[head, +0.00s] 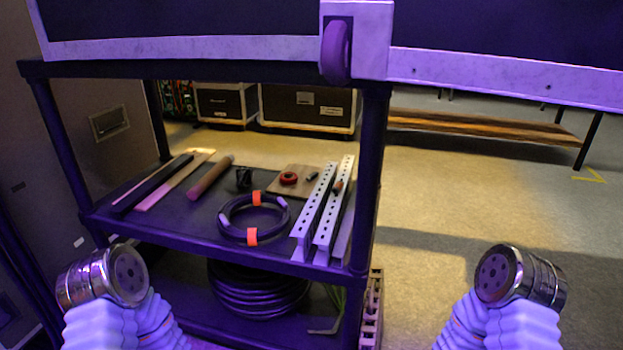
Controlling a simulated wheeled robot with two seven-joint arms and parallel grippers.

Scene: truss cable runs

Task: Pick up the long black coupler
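No part can be clearly told as the long black coupler. Dark candidates lie on the cart's middle shelf (205,215): a long black bar (153,183) at the left, a small black piece (244,178) near the middle, and a tiny dark cylinder (312,176) on a brown board. My two arms show only as white ribbed sleeves with round metal ends, at the lower left and lower right, both in front of the cart and apart from the shelf. No gripper fingers show on either arm.
The shelf also holds a brown tube (210,177), a coiled black cable (223,226) with orange ties, a red ring (288,178) and perforated metal rails (327,226). A large cable coil (258,295) lies below. Cart posts and a pale overhead beam (500,75) frame the shelf.

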